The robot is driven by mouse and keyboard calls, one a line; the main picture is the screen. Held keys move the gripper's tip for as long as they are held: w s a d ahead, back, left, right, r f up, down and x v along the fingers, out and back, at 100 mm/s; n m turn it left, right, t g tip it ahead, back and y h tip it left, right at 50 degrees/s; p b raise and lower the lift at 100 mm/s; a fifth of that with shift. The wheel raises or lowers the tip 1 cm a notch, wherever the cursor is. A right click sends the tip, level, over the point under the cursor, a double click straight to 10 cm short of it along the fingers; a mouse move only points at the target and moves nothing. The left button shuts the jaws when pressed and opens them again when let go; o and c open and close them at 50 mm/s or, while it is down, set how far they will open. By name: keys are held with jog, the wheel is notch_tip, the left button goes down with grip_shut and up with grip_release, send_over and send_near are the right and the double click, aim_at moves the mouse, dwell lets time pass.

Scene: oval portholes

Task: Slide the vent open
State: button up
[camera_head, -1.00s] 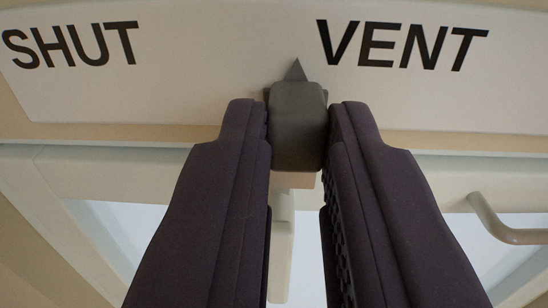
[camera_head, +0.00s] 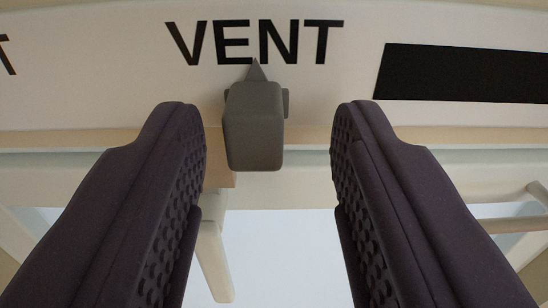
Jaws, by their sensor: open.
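The grey vent slider knob (camera_head: 254,126) sits on the white label strip (camera_head: 95,100), its small pointer directly under the word VENT (camera_head: 255,42). My gripper (camera_head: 268,125) is open, with one dark finger on each side of the knob. Both fingers are apart from the knob, with a wider gap on the right than on the left. Nothing is held between them.
A black rectangle (camera_head: 465,73) is printed on the strip to the right of VENT. Below the strip is a pale window frame with a bright pane (camera_head: 275,255). A pale handle (camera_head: 500,210) shows at the lower right.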

jog(key=s+b, duration=0.2)
jog(key=s, duration=0.5)
jog(key=shift+s+d, duration=0.15)
jog(key=shift+s, duration=0.2)
jog(key=shift+f, duration=0.1)
jog(key=s+a+f+g+b, duration=0.2)
jog(key=s+f+b, duration=0.9)
jog(key=b, duration=1.9)
jog(key=s+a, duration=0.1)
jog(key=s, duration=0.3)
jog(key=shift+f+g, duration=0.3)
jog(key=shift+f, duration=0.05)
jog(key=shift+f, duration=0.1)
